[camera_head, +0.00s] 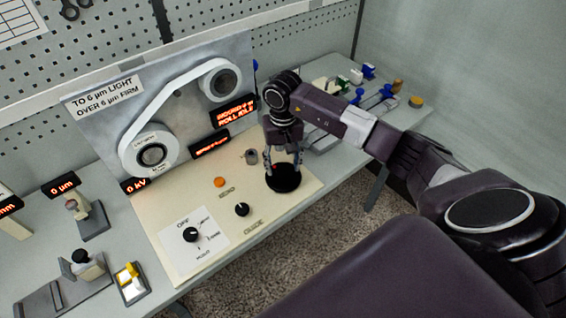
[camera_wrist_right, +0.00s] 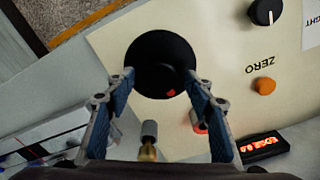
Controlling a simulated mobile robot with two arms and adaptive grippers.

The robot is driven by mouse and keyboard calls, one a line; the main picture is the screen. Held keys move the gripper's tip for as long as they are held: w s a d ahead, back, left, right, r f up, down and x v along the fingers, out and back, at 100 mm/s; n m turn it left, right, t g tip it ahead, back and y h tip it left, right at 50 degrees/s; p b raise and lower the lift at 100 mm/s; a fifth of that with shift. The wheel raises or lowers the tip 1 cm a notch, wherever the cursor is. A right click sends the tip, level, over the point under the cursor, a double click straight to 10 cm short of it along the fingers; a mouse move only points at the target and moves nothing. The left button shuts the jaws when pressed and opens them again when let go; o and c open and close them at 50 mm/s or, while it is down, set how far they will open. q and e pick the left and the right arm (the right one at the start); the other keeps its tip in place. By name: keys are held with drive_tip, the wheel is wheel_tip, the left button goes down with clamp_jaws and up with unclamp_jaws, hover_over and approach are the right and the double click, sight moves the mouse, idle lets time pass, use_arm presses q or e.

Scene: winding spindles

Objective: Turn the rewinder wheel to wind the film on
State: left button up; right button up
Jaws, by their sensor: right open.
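The rewinder wheel is a black disc (camera_head: 284,179) at the right end of the cream panel, with a small red mark on it. My right gripper (camera_head: 283,165) is over the wheel, pointing down. In the right wrist view the wheel (camera_wrist_right: 160,62) lies between and just beyond the two open fingertips (camera_wrist_right: 161,80). I cannot tell whether either finger touches it. The film (camera_head: 170,95) runs as a white band between a large lower-left reel (camera_head: 150,153) and a smaller upper-right spindle (camera_head: 223,82) on the upright grey plate. My left gripper is not in view.
The panel carries a black selector knob (camera_head: 191,234), a small black knob (camera_head: 242,209), an orange button (camera_head: 219,182) and a grey post (camera_head: 251,156). Red displays (camera_head: 233,111) stand behind my right gripper. Small fixtures (camera_head: 83,265) stand at left; blue-handled tools (camera_head: 386,92) lie at right.

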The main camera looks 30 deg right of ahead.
drive_tip(key=shift+c, duration=0.7)
drive_tip(key=c, duration=1)
drive_tip(key=shift+d+f+m+b, duration=0.1)
drive_tip(key=shift+f+m+b, duration=0.05)
drive_tip(key=shift+m+b, duration=0.6)
drive_tip(key=m+b, duration=0.2)
drive_tip(key=b, duration=0.1)
drive_tip(key=shift+m+b, duration=0.35)
drive_tip(key=m+b, duration=0.2)
drive_tip(key=shift+m, duration=0.4)
drive_tip(key=m+b, duration=0.1)
drive_tip(key=m, duration=0.1)
drive_tip(key=shift+m, duration=0.4)
drive_tip(key=m+b, duration=0.2)
drive_tip(key=m, duration=0.1)
drive_tip(key=shift+s+m, duration=0.1)
drive_tip(key=shift+m, duration=0.2)
drive_tip(key=m+b, duration=0.1)
drive_tip(key=m, duration=0.2)
drive_tip(key=shift+r+m+b, duration=0.2)
drive_tip(key=shift+m+b, duration=0.35)
drive_tip(key=shift+m, duration=1.15)
